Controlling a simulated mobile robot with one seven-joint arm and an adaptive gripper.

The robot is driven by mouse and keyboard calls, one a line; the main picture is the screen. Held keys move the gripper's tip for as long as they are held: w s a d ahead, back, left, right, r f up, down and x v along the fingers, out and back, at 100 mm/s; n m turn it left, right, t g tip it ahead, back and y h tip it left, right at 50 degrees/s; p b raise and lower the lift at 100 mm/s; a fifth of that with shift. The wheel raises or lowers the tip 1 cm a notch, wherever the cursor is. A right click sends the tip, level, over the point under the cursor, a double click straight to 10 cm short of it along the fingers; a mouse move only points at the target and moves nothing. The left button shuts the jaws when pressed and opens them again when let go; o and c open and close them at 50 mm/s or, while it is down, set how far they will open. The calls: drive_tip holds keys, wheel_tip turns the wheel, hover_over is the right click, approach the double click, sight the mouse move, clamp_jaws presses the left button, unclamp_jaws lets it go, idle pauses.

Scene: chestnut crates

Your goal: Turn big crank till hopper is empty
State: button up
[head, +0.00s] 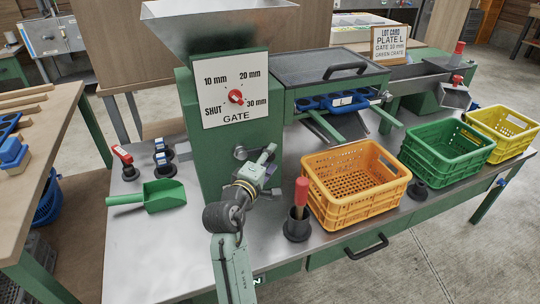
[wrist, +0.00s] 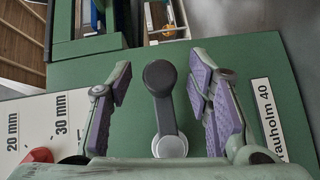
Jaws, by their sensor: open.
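The big crank (wrist: 165,112) is a dark grey arm with a rounded end and a pale round hub, set on the machine's green face in the wrist view. My gripper (wrist: 160,68) is open, with one purple-padded finger on each side of the crank and a gap to both. In the head view my gripper (head: 263,165) is close to the green housing below the gate dial, and it largely hides the crank. The grey metal hopper (head: 215,28) sits on top of the machine; I cannot tell its contents.
A red gate knob (head: 235,97) is on the white dial plate. Orange (head: 350,205), green (head: 440,168) and yellow (head: 503,148) crates stand along the bench to the right. A red-handled tool (head: 300,200) stands upright close to my gripper. A green scoop (head: 160,196) lies at left.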

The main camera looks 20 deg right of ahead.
drive_tip(key=shift+w+d, duration=0.45)
drive_tip(key=shift+w, duration=0.05)
drive_tip(key=shift+c, duration=0.6)
clamp_jaws()
